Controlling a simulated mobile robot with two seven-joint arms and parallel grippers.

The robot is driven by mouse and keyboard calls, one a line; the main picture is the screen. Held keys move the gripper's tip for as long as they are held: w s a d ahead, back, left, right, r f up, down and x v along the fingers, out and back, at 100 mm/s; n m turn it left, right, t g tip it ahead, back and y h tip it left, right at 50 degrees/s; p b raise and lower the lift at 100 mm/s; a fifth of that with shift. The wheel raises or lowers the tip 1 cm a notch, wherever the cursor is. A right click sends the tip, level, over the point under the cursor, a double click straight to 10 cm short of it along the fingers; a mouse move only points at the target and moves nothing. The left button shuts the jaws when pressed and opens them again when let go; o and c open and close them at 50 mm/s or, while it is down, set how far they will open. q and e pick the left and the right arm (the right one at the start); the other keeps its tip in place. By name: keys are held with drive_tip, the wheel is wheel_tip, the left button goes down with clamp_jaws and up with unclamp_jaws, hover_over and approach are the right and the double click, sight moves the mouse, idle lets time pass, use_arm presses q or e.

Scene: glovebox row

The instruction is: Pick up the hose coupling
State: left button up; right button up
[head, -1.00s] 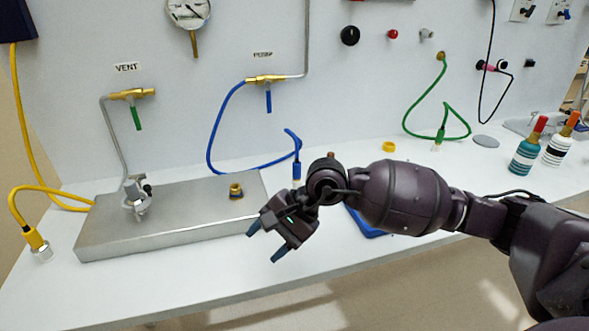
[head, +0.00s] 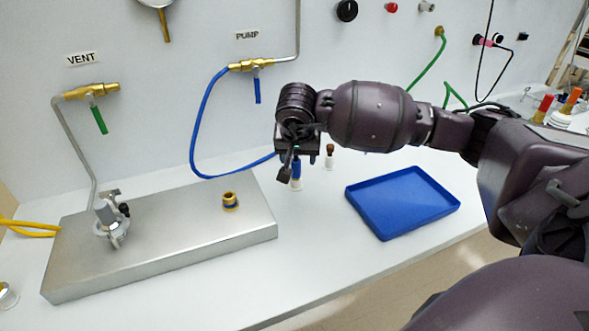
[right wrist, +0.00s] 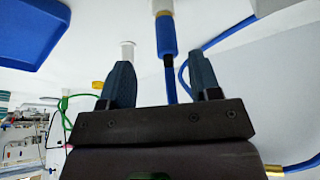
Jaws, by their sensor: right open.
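The hose coupling, a blue sleeve with a pale end (head: 296,172), stands on the white bench at the end of the blue hose. It also shows in the right wrist view (right wrist: 166,34), in line with the gap between my fingers. My right gripper (head: 299,167) is open and points down at the coupling, partly covering it in the head view. In the right wrist view both fingers (right wrist: 160,68) are apart, one on each side of the hose line. I cannot tell whether the sleeve is fully between the fingertips. My left gripper is not in view.
A metal plinth (head: 165,249) with a brass port (head: 230,201) and a clamp fitting (head: 110,222) stands at left. A blue tray (head: 403,200) lies at right. A small white fitting with a brown top (head: 330,157) stands close behind the gripper. The bench front is clear.

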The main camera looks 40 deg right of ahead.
sight(296, 163)
drive_tip(key=x, duration=0.7)
drive_tip(key=shift+w+a+r+b, duration=0.1)
drive_tip(key=shift+w+a+b, duration=0.05)
drive_tip(key=shift+w+b, duration=0.2)
drive_tip(key=shift+c, duration=0.3)
clamp_jaws()
